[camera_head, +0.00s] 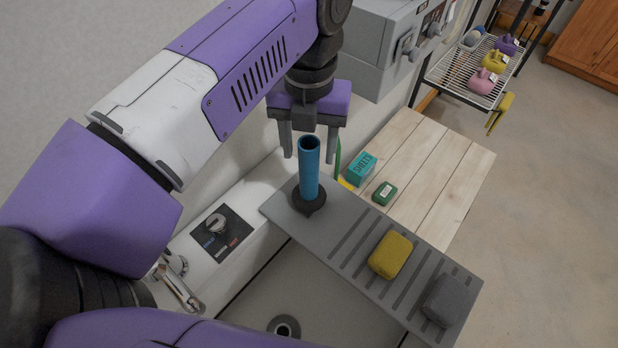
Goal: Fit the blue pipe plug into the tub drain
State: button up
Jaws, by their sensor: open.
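The blue pipe plug (309,170) stands upright in a dark round base (309,198) on the grey slotted board across the tub. My gripper (308,150) is open, pointing down, with its two fingers apart around or just behind the top of the blue pipe; the exact depth is hard to tell. The fingers do not appear to press on it.
The grey board (340,228) also holds a yellow sponge (391,254) and a dark grey block (447,300). A wooden bench (440,165) carries a teal box (361,168) and a green block (384,193). A tap (178,285) and control plate (221,232) sit on the tub's left rim.

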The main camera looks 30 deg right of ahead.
grip_shut()
jog(key=shift+r, duration=0.75)
dwell(0.6)
jog(key=shift+a+r+p, duration=0.1)
jog(key=shift+r+p, duration=0.45)
jog(key=shift+r, duration=0.9)
notch_tip(320, 180, up, 5)
jog(key=p, duration=0.5)
jog(key=shift+f, duration=0.1)
